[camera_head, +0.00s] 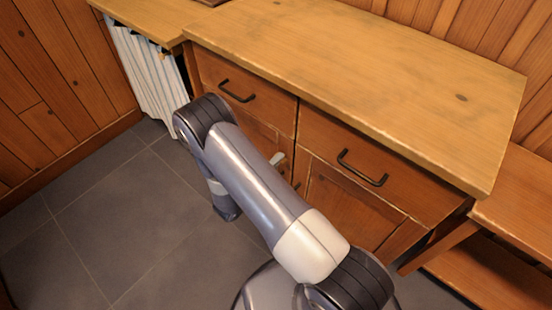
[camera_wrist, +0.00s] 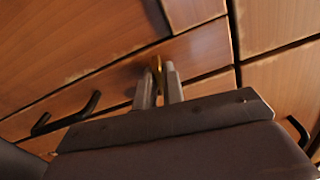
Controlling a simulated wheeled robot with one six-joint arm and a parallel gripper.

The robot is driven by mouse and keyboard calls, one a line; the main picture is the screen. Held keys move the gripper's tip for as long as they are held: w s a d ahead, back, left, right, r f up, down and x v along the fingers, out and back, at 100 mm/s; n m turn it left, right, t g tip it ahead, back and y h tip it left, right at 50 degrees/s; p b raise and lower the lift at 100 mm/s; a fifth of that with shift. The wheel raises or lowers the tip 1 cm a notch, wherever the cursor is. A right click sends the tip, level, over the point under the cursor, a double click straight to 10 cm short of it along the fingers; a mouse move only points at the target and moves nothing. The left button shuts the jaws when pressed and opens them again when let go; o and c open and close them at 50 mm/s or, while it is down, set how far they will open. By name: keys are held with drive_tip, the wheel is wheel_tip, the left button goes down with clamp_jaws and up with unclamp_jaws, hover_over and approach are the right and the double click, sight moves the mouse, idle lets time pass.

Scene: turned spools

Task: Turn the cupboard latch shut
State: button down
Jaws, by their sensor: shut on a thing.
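The wooden cupboard (camera_head: 372,130) stands in front of me with two doors below its drawers. In the wrist view the brass-coloured latch (camera_wrist: 156,64) sits on the cupboard front (camera_wrist: 200,48), near a seam between panels. My gripper (camera_wrist: 158,74) has its two grey fingers closed around the latch, one on each side. Most of the latch is hidden between the fingers, so its exact turn is hard to tell. In the head view my arm covers most of the gripper and the latch. Both doors look closed as far as they show.
Dark bar handles (camera_head: 238,92) (camera_head: 362,168) stick out from the two drawers. The worktop (camera_head: 350,65) above is bare. A striped curtain (camera_head: 148,75) hangs at the left, and a wooden bench (camera_head: 515,205) stands at the right. Grey floor tiles (camera_head: 120,220) are clear at the left.

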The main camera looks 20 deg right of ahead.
drive_tip(key=shift+n, duration=0.7)
drive_tip(key=c, duration=1.5)
unclamp_jaws()
drive_tip(key=shift+c, duration=0.2)
drive_tip(key=shift+a, duration=0.1)
drive_tip(key=p+v, duration=0.1)
drive_tip(key=v, duration=0.9)
drive_tip(key=shift+s+a, duration=0.25)
drive_tip(key=shift+w+d, duration=0.1)
drive_tip(key=shift+d, duration=0.05)
